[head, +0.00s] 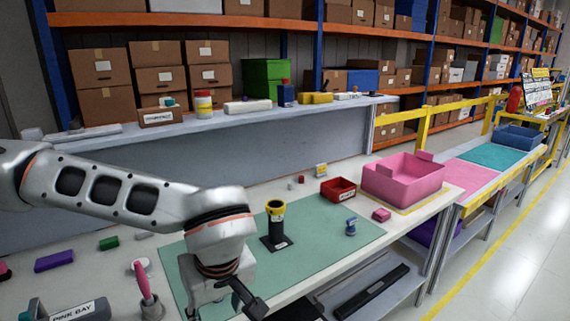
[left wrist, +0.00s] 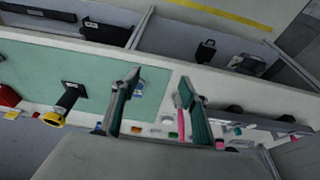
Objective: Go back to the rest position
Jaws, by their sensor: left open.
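My left gripper (head: 225,302) hangs low at the bottom of the head view, over the near part of the green mat (head: 335,243). In the left wrist view my left gripper (left wrist: 160,88) has its two fingers spread apart, with nothing between them. A black stand with a yellow-topped cylinder (head: 276,222) is upright on the mat, right of the gripper and apart from it; it also shows in the left wrist view (left wrist: 66,102). My right gripper is in neither view.
A red bin (head: 338,189), a pink bin (head: 405,182), a pink block (head: 381,215) and a small blue part (head: 351,227) are right of the stand. A purple block (head: 54,260) lies at left. The mat between stand and blue part is clear.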

